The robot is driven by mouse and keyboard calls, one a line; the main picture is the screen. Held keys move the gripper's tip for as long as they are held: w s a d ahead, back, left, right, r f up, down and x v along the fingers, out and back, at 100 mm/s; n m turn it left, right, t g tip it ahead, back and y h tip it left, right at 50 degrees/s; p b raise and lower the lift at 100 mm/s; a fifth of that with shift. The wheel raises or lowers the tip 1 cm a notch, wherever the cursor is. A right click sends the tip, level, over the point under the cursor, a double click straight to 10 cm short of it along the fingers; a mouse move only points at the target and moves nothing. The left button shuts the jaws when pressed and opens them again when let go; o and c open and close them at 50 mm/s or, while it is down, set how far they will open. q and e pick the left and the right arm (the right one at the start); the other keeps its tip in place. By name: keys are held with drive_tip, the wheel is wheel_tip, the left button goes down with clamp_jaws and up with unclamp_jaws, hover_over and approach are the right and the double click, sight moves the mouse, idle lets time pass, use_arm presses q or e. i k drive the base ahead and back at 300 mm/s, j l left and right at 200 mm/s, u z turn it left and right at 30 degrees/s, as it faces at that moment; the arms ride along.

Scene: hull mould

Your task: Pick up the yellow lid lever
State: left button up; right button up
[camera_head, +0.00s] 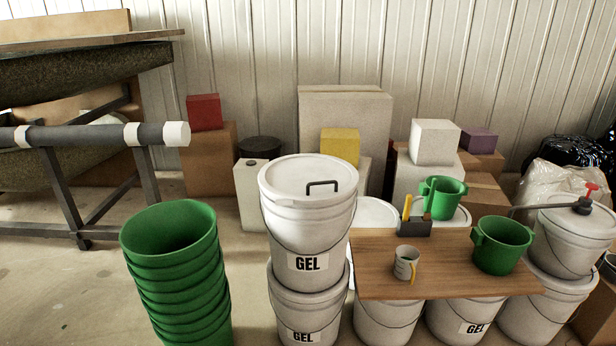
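Two yellow pieces show on the wooden board (450,285). One yellow upright piece (407,207) stands in a small dark holder (415,229) at the board's back edge, beside a brownish piece. The other is a yellow strip (413,271) at the right side of a pale mug (404,262); I cannot tell whether it is the mug's handle or a separate thing. Which of them is the lid lever is too small to tell. Neither of my grippers shows in the head view.
A white GEL bucket (307,220) with a black-handled lid stands stacked left of the board. Nested green buckets (170,235) stand at front left. A bucket with a red-handled pump (575,235) is at right.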

sight(409, 198)
drive_tip(key=i+l+u, duration=0.1)
drive_tip(key=l+u, duration=0.2)
drive_tip(key=l, duration=0.5)
drive_tip(key=l+u, duration=0.3)
drive_tip(key=l, duration=0.45)
